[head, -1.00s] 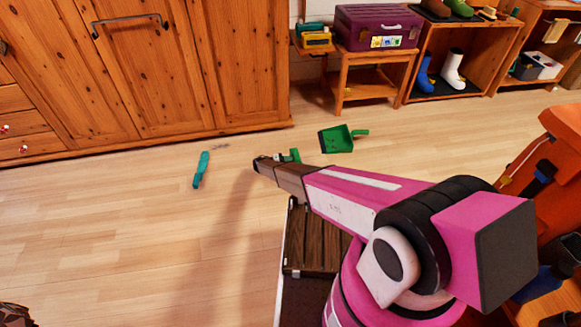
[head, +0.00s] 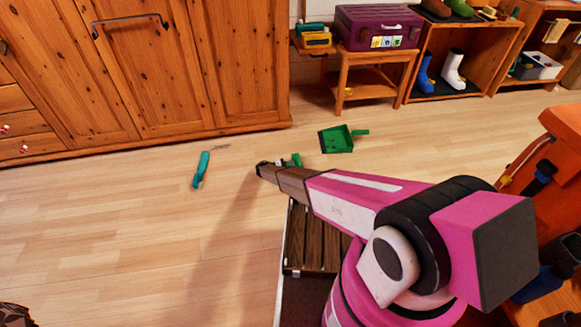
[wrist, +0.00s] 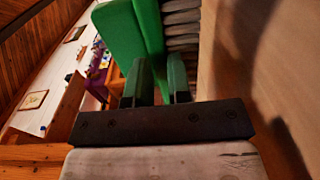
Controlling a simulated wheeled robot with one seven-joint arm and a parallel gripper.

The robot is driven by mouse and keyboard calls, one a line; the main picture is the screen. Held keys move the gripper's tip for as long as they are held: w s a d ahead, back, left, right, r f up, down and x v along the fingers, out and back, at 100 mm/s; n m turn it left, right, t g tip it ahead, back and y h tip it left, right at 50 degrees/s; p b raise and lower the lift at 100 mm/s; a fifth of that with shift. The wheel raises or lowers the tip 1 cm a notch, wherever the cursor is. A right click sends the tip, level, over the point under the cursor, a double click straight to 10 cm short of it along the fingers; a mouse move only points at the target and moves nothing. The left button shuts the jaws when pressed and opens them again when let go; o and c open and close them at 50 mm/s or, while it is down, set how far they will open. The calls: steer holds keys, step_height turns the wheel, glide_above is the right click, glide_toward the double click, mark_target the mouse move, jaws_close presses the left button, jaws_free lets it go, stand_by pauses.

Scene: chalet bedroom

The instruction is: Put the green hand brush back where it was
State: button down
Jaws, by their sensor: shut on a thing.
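My gripper (wrist: 160,84) is shut on the green hand brush (wrist: 149,25). In the wrist view the green body lies between the two fingers, with grey bristles on its right side. In the head view only a small green piece of the brush (head: 296,159) shows past the end of my arm; the rest and the fingers are hidden. A green dustpan (head: 336,139) lies on the floor behind and right of the brush, its handle pointing right.
A teal object (head: 201,169) lies on the floor to the left. A wooden cabinet (head: 150,70) stands behind. A small wooden stand (head: 368,62) holds a purple case (head: 377,27). A shelf (head: 488,70) with boots is at right. Floor between cabinet and arm is mostly clear.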

steer(key=shift+f, duration=0.35)
steer(key=c, duration=1.1)
jaws_free()
steer(key=shift+o, duration=0.2)
steer(key=shift+r, duration=0.1)
